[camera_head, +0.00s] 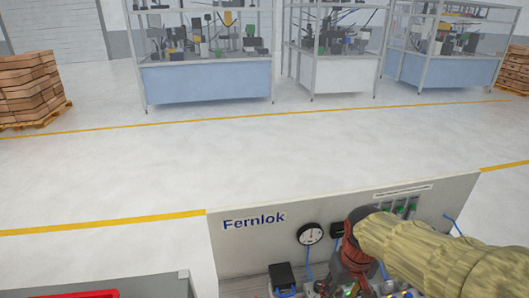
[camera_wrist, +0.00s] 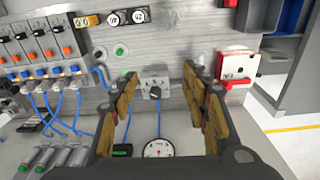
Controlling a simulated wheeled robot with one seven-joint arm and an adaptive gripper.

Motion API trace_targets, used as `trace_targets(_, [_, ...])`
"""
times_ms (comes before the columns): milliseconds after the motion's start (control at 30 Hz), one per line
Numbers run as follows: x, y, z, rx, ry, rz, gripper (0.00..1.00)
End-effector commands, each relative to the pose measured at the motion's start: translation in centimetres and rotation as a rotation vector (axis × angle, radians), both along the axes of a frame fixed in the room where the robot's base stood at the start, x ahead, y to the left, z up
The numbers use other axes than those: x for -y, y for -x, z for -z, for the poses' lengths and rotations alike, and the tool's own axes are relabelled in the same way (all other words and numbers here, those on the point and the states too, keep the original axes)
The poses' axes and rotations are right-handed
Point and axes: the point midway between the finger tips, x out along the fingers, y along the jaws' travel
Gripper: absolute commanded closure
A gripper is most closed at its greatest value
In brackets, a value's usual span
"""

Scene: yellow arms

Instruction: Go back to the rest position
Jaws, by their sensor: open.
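My gripper (camera_wrist: 160,100) is open and empty in the wrist view, its two yellow-padded fingers spread apart. Between and beyond the fingers is a grey box with a dark knob (camera_wrist: 155,88) on the panel, and a round white gauge (camera_wrist: 159,148) shows below it. I cannot tell how far the fingertips are from the panel. In the head view my yellow-covered arm (camera_head: 430,250) reaches in from the lower right over the Fernlok bench, and the gripper end is partly cut off by the lower edge.
The Fernlok back panel (camera_head: 260,250) carries a gauge (camera_head: 311,234) and stands close to my arm. Several orange-tipped valves with blue hoses (camera_wrist: 50,80) are at the left, and a red switch box (camera_wrist: 236,66) is at the right. Open floor (camera_head: 270,155) lies behind the bench.

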Motion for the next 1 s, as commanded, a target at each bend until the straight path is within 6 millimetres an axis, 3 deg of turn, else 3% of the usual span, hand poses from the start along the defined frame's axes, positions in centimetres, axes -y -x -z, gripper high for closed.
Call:
trace_targets(200, [0.0,6.2,-2.5,0.158,-0.021,0.139,0.54])
trace_targets(400, [0.0,9.8,-4.1,0.307,-0.034,0.146,0.54])
trace_targets(600, [-0.1,10.5,-6.1,0.411,-0.041,0.142,0.54])
trace_targets(1000, [-0.1,10.5,-6.1,0.417,-0.041,0.141,0.54])
